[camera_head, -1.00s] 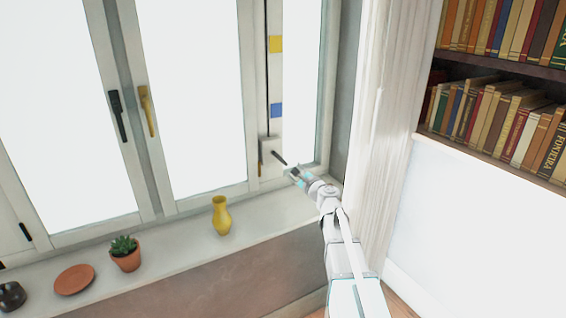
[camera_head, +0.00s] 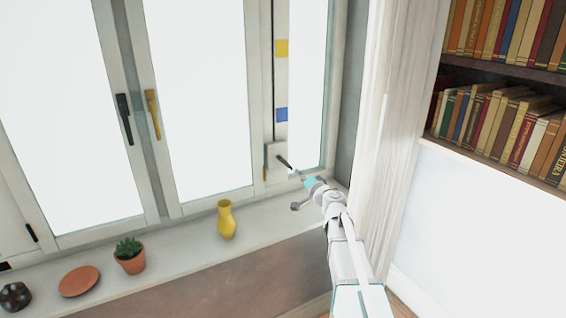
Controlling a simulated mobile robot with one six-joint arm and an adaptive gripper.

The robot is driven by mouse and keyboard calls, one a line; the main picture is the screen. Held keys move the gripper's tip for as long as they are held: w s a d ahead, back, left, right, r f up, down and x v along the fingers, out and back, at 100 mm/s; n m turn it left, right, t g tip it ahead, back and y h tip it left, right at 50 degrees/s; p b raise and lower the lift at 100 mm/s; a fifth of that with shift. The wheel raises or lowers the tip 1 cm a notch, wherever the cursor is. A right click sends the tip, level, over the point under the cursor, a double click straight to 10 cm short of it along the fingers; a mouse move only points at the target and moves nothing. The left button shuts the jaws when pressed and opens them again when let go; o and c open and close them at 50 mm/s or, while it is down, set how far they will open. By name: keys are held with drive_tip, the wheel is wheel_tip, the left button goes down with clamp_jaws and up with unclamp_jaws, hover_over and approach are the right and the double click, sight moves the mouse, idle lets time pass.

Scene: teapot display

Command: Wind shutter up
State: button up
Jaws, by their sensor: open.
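The winder is a small white box (camera_head: 274,158) low on the right window frame, with a short dark crank handle (camera_head: 285,163) pointing down and to the right. A thin dark line runs up from the box beside a yellow square (camera_head: 281,48) and a blue square (camera_head: 281,114). My gripper (camera_head: 297,175) is open, at the lower right end of the handle. It is small here, and I cannot tell whether the fingers touch the handle or surround it. The window panes are bright white, and no shutter shows in them.
A yellow vase (camera_head: 226,220), a potted succulent (camera_head: 130,258), a terracotta plate (camera_head: 79,281) and a dark pot (camera_head: 15,296) stand on the sill (camera_head: 185,236). A pale curtain (camera_head: 377,120) hangs close to my arm's right. Bookshelves (camera_head: 500,68) are farther right.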

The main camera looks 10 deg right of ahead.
sight(283, 161)
drive_tip(key=n, duration=1.2)
drive_tip(key=shift+w+n, duration=0.15)
drive_tip(key=shift+n, duration=0.25)
drive_tip(key=x, duration=1.3)
drive_tip(key=shift+w+a+f, duration=0.1)
drive_tip(key=shift+w, duration=0.25)
clamp_jaws()
